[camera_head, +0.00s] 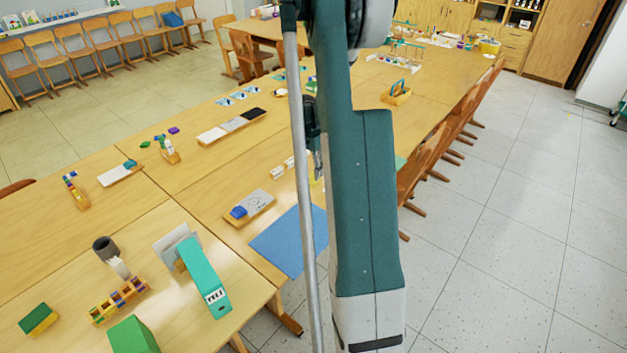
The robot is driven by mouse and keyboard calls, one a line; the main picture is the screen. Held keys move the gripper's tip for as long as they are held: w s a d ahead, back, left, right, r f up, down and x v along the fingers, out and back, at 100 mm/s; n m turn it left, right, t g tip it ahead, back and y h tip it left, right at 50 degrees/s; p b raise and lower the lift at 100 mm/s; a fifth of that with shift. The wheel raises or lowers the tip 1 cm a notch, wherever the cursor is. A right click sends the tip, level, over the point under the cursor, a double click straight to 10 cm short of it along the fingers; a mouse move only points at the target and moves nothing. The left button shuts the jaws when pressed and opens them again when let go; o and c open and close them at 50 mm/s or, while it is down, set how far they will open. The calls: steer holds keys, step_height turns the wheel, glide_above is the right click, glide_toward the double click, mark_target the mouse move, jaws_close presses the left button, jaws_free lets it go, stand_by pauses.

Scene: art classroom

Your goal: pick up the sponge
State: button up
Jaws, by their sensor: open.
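A green-topped, yellow-sided block (38,319) that looks like a sponge lies on the near table at the lower left. My gripper (318,172) points down over the table beyond the tray, partly hidden by my own arm. It is open and apart from both blocks. Nothing shows between its fingers, though the view of them is small.
A blue mat (285,243) lies at the table edge. Chairs (425,165) line the right side.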

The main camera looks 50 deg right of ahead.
mark_target(313, 175)
steer(key=shift+d+f+b, duration=0.2)
steer(key=shift+f+b, duration=0.1)
steer(key=shift+f, duration=0.85)
steer(key=shift+d+f+b, duration=0.15)
steer(key=shift+f+b, duration=0.15)
steer(key=shift+f, duration=0.8)
steer(key=c, duration=0.8)
